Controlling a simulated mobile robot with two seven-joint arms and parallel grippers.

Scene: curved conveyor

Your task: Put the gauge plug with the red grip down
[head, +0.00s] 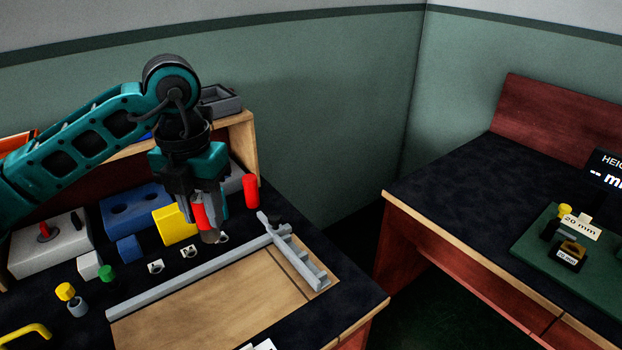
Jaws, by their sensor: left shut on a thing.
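My left gripper (207,213) points down over the left bench and is shut on a gauge plug with a red grip (201,216). The plug's grey end (209,237) hangs below the fingers. I cannot tell whether that end touches the bench or is just above it. The fingers cover part of the red grip. My right gripper is not in view.
A red cylinder (250,190) stands right of the gripper. A yellow block (175,225) and blue block (136,210) are to its left. A grey frame (200,272) borders a wooden board (215,310) in front. Green (106,272) and yellow-topped (66,291) pieces stand at left.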

